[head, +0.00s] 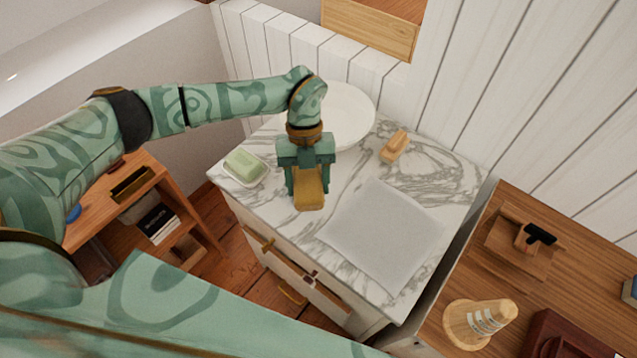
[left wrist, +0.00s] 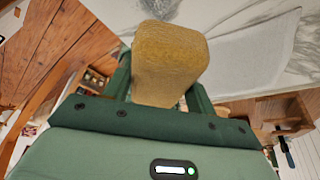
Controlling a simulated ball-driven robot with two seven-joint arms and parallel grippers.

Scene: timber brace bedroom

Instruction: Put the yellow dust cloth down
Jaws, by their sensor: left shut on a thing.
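The yellow dust cloth (head: 309,188) is a small folded block held between the fingers of my left gripper (head: 307,190). In the left wrist view the cloth (left wrist: 170,62) fills the space between the dark green fingers. My left gripper points down over the front part of a marble-topped cabinet (head: 362,190). I cannot tell whether the cloth touches the marble. My right gripper is not in view.
A grey cloth or mat (head: 384,235) lies flat right of the gripper. A soap dish (head: 246,168) with green soap stands left, a white basin (head: 350,112) behind, a wooden brush (head: 395,146) back right. A wooden table (head: 470,270) is at right.

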